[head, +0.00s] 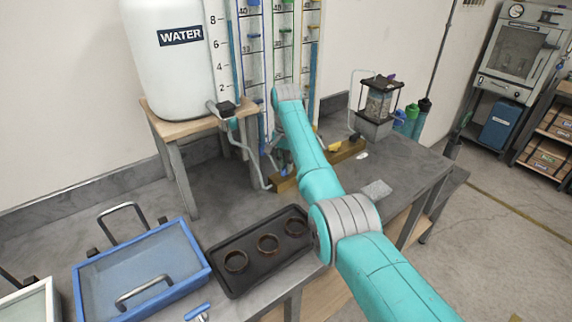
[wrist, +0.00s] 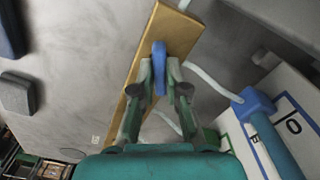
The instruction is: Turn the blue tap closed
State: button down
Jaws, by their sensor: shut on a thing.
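The blue tap's handle (wrist: 159,62) stands upright in the wrist view, over a wooden bar. My gripper (wrist: 160,80) has its two fingers on either side of the handle and is shut on it. The wooden bar (head: 284,184) shows behind my arm at the foot of the measuring columns. It also runs slantwise across the wrist view (wrist: 182,34). The angle of the tap relative to its pipe is hard to tell.
A white water tank (head: 170,75) stands on a wooden stand at the left. Tall measuring columns (head: 253,60) rise behind my arm. A yellow tap (head: 335,147) is right of my arm. A dark tray with rings (head: 240,279) and a blue tray (head: 203,262) lie in front.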

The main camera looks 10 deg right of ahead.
jog(key=m, duration=0.5)
jog(key=shift+m, duration=0.3)
dwell(0.4)
jog(key=c, duration=1.2)
grip_release()
